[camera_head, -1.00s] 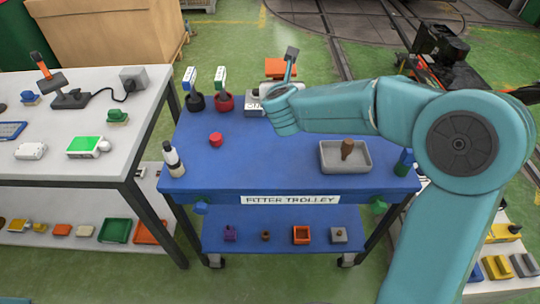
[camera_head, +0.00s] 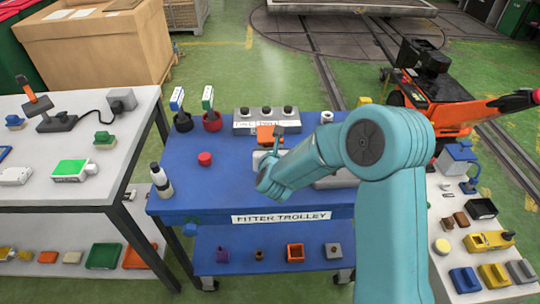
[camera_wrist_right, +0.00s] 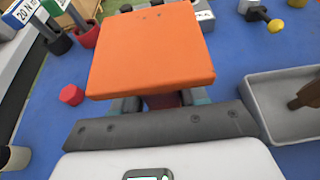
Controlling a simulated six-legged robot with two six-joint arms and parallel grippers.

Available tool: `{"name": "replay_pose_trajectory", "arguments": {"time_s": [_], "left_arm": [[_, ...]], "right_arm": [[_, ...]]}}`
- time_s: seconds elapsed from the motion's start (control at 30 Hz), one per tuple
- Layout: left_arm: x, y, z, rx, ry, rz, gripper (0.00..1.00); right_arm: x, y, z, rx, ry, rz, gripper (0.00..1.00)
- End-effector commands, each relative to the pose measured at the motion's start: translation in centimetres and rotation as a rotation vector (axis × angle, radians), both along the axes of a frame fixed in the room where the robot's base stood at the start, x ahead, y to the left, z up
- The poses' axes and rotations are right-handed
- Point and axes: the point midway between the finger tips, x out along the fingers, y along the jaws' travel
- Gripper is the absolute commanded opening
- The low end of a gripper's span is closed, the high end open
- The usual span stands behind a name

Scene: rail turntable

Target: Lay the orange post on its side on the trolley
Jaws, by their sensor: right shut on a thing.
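The orange post (camera_wrist_right: 150,50) fills the upper middle of the right wrist view, its broad orange face towards the camera. A dark red part shows below it, between the fingers. My right gripper (camera_wrist_right: 160,103) is shut on it. In the head view the orange post (camera_head: 265,133) shows over the blue trolley (camera_head: 195,185), just in front of the grey box with black knobs. My right wrist hides part of the post and the fingers there. I cannot tell whether the post touches the trolley top. My left gripper is not in view.
A grey tray (camera_wrist_right: 285,115) lies right.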

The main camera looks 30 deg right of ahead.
Motion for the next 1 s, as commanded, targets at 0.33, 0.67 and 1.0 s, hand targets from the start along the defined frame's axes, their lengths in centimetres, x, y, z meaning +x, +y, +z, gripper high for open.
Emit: {"name": "replay_pose_trajectory", "arguments": {"time_s": [0.33, 0.67, 1.0], "left_arm": [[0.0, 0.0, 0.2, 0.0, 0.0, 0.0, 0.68], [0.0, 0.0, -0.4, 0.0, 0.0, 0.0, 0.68], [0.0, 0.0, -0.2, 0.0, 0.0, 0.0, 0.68]], "right_arm": [[0.0, -0.1, -2.7, -0.001, -0.003, -0.001, 0.0], [0.0, 0.0, -3.3, 0.001, 0.003, 0.0, 0.46], [0.0, 0.0, -3.1, 0.001, 0.003, 0.0, 0.68]]}}
